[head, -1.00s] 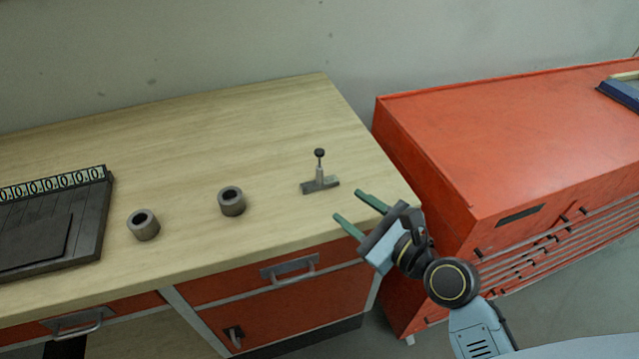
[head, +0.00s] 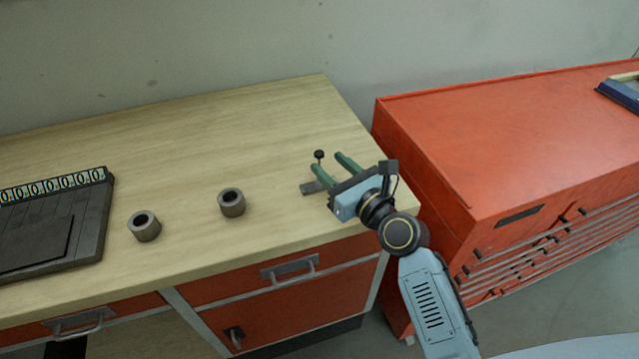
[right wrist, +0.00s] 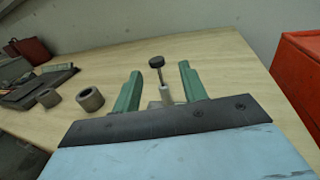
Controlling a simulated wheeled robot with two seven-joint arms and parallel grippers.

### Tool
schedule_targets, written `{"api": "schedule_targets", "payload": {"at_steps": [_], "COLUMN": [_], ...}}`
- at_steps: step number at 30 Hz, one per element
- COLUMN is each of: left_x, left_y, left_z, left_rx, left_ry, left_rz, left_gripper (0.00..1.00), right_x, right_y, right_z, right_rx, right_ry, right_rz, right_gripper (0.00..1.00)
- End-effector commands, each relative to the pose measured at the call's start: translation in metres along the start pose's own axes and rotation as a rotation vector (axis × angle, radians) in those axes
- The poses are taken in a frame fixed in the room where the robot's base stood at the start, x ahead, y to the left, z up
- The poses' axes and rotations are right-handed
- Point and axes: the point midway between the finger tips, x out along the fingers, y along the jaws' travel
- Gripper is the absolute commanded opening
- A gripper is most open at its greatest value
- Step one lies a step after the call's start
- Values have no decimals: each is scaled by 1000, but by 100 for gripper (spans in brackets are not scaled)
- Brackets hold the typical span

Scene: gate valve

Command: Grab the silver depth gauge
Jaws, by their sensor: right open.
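The silver depth gauge stands upright on the wooden bench, with a flat grey base (head: 311,188) and a thin stem topped by a black knob (head: 319,154). My right gripper (head: 328,162) is open at the gauge and hides much of its stem and base in the head view. In the right wrist view the gauge's stem (right wrist: 163,92) and black knob show between the two green fingers of my right gripper (right wrist: 160,82), with a gap on both sides. The lower part of the gauge is hidden by the gripper body. My left gripper is not in view.
Two grey hollow cylinders (head: 232,203) (head: 144,226) stand on the wooden bench (head: 200,130) left of the gauge. A dark box with a row of number marks (head: 55,230) lies at the far left. A red cabinet (head: 500,140) stands close on the right.

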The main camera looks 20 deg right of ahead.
Motion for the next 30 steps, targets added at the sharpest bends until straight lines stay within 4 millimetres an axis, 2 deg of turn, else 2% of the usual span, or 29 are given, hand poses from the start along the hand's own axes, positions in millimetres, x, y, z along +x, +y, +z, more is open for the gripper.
{"api": "schedule_targets", "payload": {"at_steps": [3, 7, 16, 26, 30], "left_x": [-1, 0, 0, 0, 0], "left_y": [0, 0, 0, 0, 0], "left_z": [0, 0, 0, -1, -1], "left_rx": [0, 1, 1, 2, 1], "left_ry": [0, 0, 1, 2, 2], "left_rz": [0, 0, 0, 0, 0], "left_gripper": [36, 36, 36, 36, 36], "right_x": [21, 36, 41, 41, 41], "right_y": [3, 3, 3, 3, 3], "right_z": [3, 2, 2, 2, 2], "right_rx": [0, 0, 1, 0, 0], "right_ry": [-3, -2, -1, 0, 0], "right_rz": [2, 0, 0, 0, 0], "right_gripper": [43, 43, 43, 1, 0]}}
